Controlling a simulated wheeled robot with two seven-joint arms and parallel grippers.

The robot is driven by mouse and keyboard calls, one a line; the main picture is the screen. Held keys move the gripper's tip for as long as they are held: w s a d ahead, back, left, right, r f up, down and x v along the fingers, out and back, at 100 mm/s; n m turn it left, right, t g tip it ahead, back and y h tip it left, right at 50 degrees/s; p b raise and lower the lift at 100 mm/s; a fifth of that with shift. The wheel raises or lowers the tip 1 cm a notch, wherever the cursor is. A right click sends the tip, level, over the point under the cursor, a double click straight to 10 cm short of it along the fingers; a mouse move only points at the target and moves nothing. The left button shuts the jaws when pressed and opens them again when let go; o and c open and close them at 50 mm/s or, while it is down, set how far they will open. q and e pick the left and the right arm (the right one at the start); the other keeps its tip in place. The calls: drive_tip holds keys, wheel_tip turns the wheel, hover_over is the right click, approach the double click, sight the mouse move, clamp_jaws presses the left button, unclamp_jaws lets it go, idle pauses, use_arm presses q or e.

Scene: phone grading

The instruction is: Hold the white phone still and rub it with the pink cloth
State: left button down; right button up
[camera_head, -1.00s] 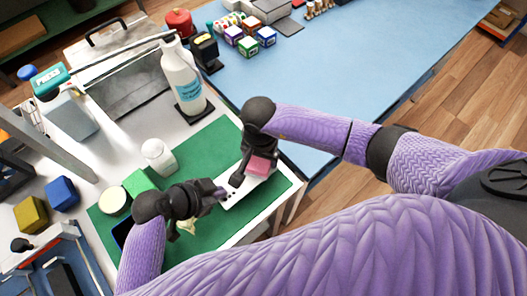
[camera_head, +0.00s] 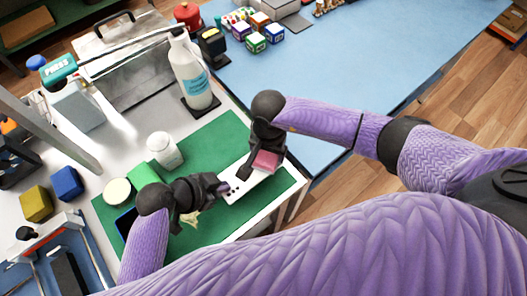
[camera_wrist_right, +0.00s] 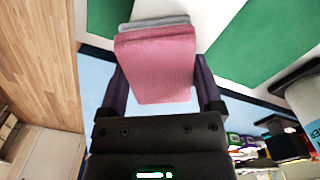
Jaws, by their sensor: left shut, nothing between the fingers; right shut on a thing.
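The white phone (camera_head: 239,187) lies on the green mat near the table's right edge, with dark round spots towards its left end. My left gripper (camera_head: 222,187) is shut and empty, its fingertips at the phone's left end; I cannot tell if they press on it. My right gripper (camera_head: 264,150) is shut on the pink cloth (camera_head: 266,161), over the phone's right part and hiding some of it. In the right wrist view the pink cloth (camera_wrist_right: 157,65) sits between the fingers, with a grey edge beyond it. Whether cloth and phone touch is unclear.
The green mat (camera_head: 210,143) also bears a white bottle (camera_head: 164,150), a round pale tub (camera_head: 117,191) and a green block. The blue table (camera_head: 335,60) beyond holds several small boxes.

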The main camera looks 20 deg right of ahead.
use_arm(q)
drive_tip(key=shift+s+a+f, duration=0.1)
drive_tip(key=shift+s+f, duration=0.1)
drive_tip(key=shift+f, duration=0.05)
use_arm(e)
drive_tip(key=shift+w+d, duration=0.15)
drive_tip(key=shift+d, duration=0.2)
drive_tip(key=shift+s+a+f, duration=0.15)
drive_tip(key=shift+s+a, duration=0.05)
drive_tip(key=shift+a, duration=0.2)
drive_tip(key=shift+s+a+f, duration=0.1)
drive_tip(key=shift+s+a, duration=0.05)
drive_tip(key=shift+a, duration=0.25)
drive_tip(key=shift+s+a+r, duration=0.1)
drive_tip(key=shift+s+a, duration=0.2)
drive_tip(key=shift+a, duration=0.45)
drive_tip(key=shift+w+d+r, duration=0.1)
drive_tip(key=shift+w+d, duration=0.2)
drive_tip(key=shift+d, duration=0.5)
drive_tip(key=shift+w+d, duration=0.3)
drive_tip(key=shift+d, duration=0.45)
drive_tip(key=shift+s+a, duration=0.25)
drive_tip(key=shift+a, duration=0.5)
drive_tip(key=shift+s+a, duration=0.3)
drive_tip(key=shift+a, duration=0.45)
drive_tip(key=shift+w+d, duration=0.3)
drive_tip(key=shift+d, duration=0.5)
drive_tip(key=shift+w+d, duration=0.25)
drive_tip(key=shift+d, duration=0.5)
